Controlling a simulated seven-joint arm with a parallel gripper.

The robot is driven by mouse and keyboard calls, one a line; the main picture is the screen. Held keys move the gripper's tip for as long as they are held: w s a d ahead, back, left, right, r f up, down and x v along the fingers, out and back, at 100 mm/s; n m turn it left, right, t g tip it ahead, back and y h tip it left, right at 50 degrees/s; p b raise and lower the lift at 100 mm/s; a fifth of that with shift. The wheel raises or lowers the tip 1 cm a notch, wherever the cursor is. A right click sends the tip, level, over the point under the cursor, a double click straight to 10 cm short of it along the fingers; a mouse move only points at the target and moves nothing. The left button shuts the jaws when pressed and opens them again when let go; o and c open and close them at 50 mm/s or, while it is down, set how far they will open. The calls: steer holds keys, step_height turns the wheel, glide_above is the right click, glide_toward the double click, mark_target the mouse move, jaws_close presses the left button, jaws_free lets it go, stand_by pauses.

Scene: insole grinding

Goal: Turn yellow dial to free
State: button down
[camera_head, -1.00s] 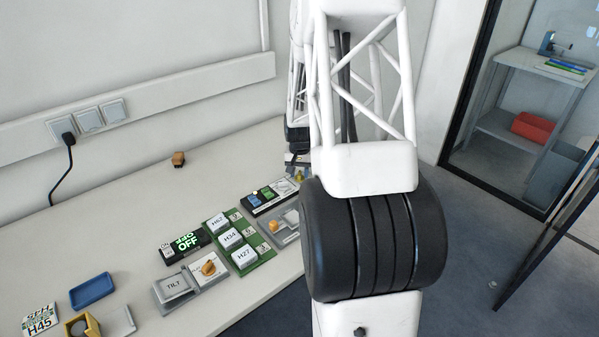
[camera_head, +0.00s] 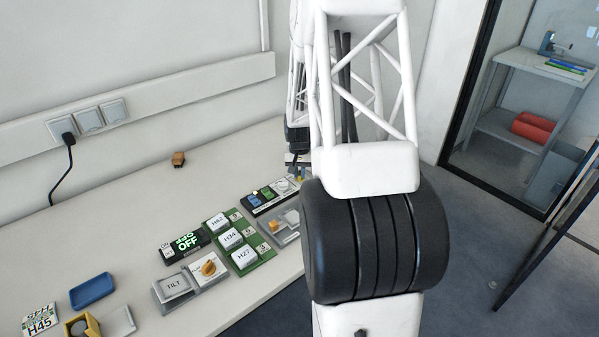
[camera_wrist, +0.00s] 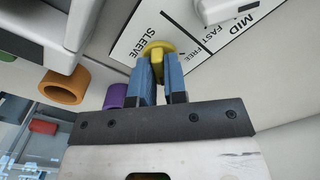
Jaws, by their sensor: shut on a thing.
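The yellow dial (camera_wrist: 158,46) is in the wrist view, on a white plate (camera_wrist: 128,42) with black lettering. "SLEEVE" stands to the left of the dial, "FREE" to its right, and "FAST" and "MID" farther right. My gripper (camera_wrist: 160,66) has its two blue fingers shut on the dial, one on each side. The fingers hide part of the dial, and I cannot tell exactly which word it points to. In the head view my arm covers most of this spot.
An orange ring (camera_wrist: 66,86) and a purple ring (camera_wrist: 116,95) are left of the fingers. In the head view, a green button board (camera_head: 243,259), an orange knob (camera_head: 208,268), a "TILT" button (camera_head: 174,286) and a blue tray (camera_head: 92,291) stand on the white table (camera_head: 130,220).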

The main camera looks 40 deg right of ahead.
mark_target(300, 173)
steer(key=n, duration=1.2)
steer(key=shift+n, duration=2.2)
steer(key=c, duration=1.2)
jaws_free()
steer(key=shift+o, duration=0.2)
steer(key=shift+r, duration=0.1)
steer(key=shift+r, duration=3.85)
